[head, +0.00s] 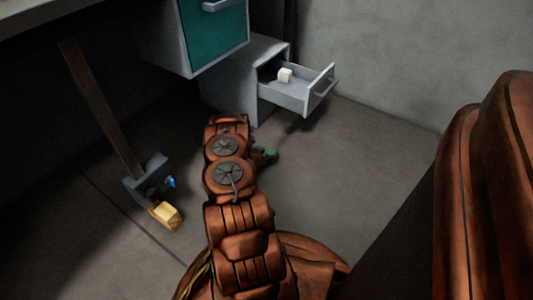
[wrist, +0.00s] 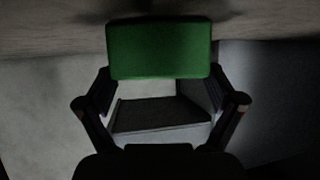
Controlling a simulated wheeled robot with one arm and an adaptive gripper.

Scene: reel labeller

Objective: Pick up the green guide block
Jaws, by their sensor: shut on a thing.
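The green guide block (wrist: 160,50) fills the upper middle of the wrist view, a plain green block with rounded edges. My gripper (wrist: 160,85) has a finger at each side of it and is shut on it. There my gripper (head: 265,156) is a small dark shape, mostly hidden behind my arm. What lies directly under the block is hard to tell.
A grey cabinet has an open drawer (head: 305,93) with a white block (head: 285,75) inside. A teal-fronted unit (head: 213,32) hangs above. At left, a grey box (head: 150,178) with a blue part and a yellow block (head: 165,215) stand by a slanted post (head: 100,105). Floor at right is clear.

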